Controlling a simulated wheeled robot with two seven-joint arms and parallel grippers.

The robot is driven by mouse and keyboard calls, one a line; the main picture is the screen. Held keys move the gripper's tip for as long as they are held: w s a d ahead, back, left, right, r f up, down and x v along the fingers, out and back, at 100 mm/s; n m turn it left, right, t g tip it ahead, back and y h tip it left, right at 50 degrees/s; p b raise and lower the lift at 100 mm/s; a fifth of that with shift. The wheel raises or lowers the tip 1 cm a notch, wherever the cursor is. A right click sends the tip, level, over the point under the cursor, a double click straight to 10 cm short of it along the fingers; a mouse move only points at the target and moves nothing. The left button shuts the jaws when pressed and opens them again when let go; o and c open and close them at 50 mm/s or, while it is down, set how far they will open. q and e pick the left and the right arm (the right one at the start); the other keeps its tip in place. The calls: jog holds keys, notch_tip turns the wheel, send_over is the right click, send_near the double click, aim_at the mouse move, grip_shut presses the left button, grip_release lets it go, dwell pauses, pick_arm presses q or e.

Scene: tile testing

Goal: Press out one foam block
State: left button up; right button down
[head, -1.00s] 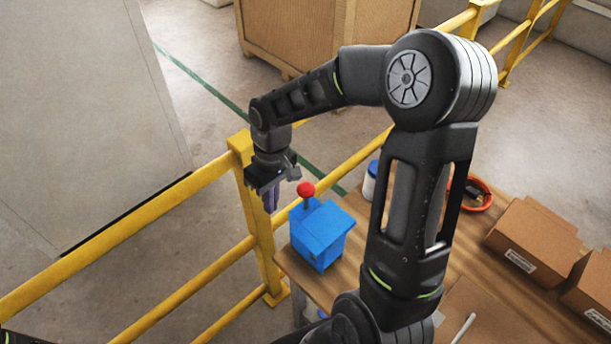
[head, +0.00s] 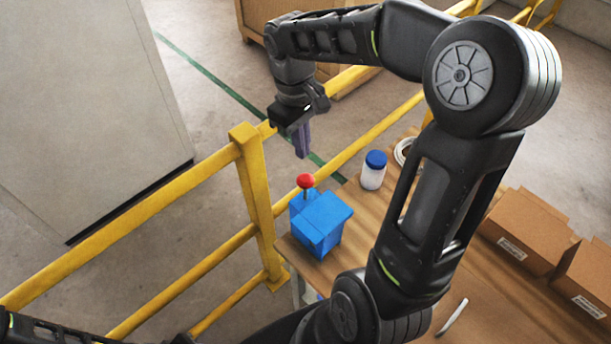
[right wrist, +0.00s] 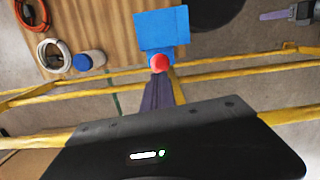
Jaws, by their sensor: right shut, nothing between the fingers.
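A blue box-shaped press (head: 321,222) with a red ball knob (head: 306,181) on a short lever stands at the left corner of the wooden table. My right gripper (head: 302,153) is shut and empty, its purple fingers pointing down above and behind the red knob, apart from it in the head view. In the right wrist view, the purple fingers (right wrist: 158,92) lie just below the red knob (right wrist: 160,63) in the picture, with the blue press (right wrist: 162,30) beyond. I see no foam block. My left gripper is out of the head view; a gripper at the right wrist view's top right (right wrist: 303,11) seems to be the left.
A white jar with a blue lid (head: 373,170) stands behind the press. Cardboard boxes (head: 528,232) sit at the table's right. Yellow railings (head: 251,180) run beside the table's left edge. A coiled white cable (head: 404,152) lies behind my right arm.

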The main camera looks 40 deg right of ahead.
aim_at(306, 178)
jog(key=shift+s+f, duration=0.1)
jog(key=shift+f, duration=0.75)
jog(key=shift+s+f+b, duration=0.15)
jog(key=shift+f+b, duration=0.75)
jog(key=shift+f, duration=0.45)
jog(key=shift+s+f+b, duration=0.1)
jog(key=shift+f+b, duration=0.8)
jog(key=shift+f, duration=0.4)
